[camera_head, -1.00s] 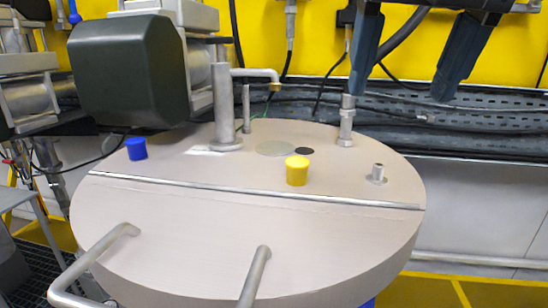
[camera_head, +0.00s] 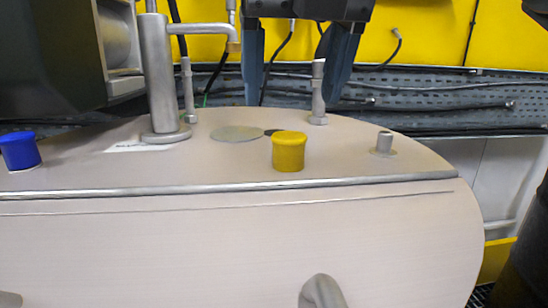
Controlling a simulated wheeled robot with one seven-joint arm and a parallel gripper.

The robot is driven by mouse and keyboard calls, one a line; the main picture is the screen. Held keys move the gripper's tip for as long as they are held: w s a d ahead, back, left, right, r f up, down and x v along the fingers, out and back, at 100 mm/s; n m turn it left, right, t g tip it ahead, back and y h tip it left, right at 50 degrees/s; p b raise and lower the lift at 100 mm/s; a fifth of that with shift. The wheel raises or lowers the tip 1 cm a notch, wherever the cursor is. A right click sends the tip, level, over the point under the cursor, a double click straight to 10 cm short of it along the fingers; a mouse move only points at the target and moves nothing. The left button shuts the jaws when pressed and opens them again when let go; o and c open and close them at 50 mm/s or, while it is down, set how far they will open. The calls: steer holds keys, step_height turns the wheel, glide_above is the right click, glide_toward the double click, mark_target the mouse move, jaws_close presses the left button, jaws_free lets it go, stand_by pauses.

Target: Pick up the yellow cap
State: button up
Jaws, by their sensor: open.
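The yellow cap (camera_head: 288,153) stands upright on the drum's round lid (camera_head: 230,240), just behind the metal strip that crosses it. My gripper (camera_head: 294,92) hangs at the top of the view with its two dark fingers pointing down and spread apart. Its fingers are empty and appear above and behind the cap in the picture, not touching it. A blue cap (camera_head: 20,152) stands on the lid at the far left.
A metal pipe post (camera_head: 160,80) with a side spout stands left of the cap. A thin post (camera_head: 318,92) stands behind it and a short stub (camera_head: 384,143) to its right. A handle (camera_head: 322,291) rises at the front. A dark housing (camera_head: 45,60) fills the upper left.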

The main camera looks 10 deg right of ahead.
mark_target(289, 134)
steer(key=x, duration=0.7)
steer(key=shift+w+d+f, duration=0.1)
steer(key=shift+d+f, duration=0.05)
steer(key=shift+f, duration=0.1)
steer(key=c, duration=1.1)
steer(key=shift+r, duration=0.15)
step_height(289, 134, up, 4)
steer(key=shift+r, duration=0.15)
steer(key=s+d+r, duration=0.2)
steer(key=s, duration=0.1)
steer(key=s+d+r, duration=0.1)
steer(key=s+r, duration=0.1)
steer(key=s, duration=0.2)
steer(key=s+d+r, duration=0.2)
steer(key=s, duration=0.1)
steer(key=shift+s+d+r+p, duration=0.15)
steer(key=shift+d+r+p, duration=0.1)
steer(key=shift+d+p, duration=0.1)
